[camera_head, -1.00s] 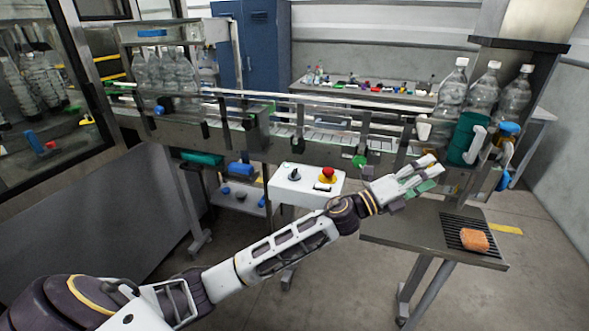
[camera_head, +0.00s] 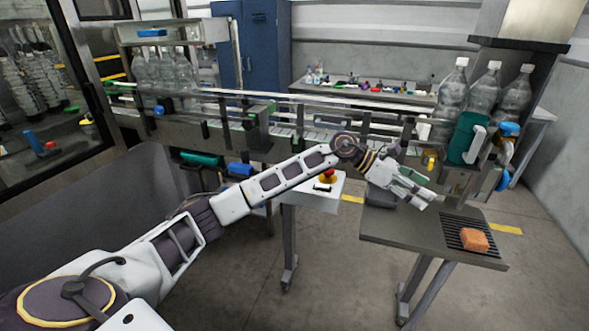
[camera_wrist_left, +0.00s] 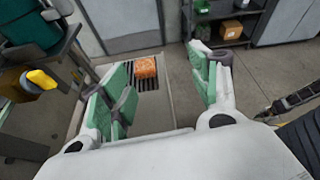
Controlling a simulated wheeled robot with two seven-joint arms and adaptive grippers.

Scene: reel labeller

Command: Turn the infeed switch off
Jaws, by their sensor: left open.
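No readable label marks the infeed switch. A white control box (camera_head: 320,197) stands below the conveyor, with a red stop button (camera_head: 329,174) on top; my left arm covers the left part of its top. A small yellow knob or lever (camera_head: 431,163) sits on the conveyor's front at the right, and in the left wrist view (camera_wrist_left: 40,79) it is at the left, outside the fingers. My left gripper (camera_head: 418,188) is open and empty, below and left of the yellow knob, above the side table. My right gripper is not in view.
An orange block (camera_head: 474,240) lies on the dark grate of the side table (camera_head: 400,229). Clear bottles (camera_head: 453,90) and a green cylinder (camera_head: 467,138) stand at the conveyor's right end. The conveyor rail (camera_head: 300,99) runs behind my arm. Floor in front is free.

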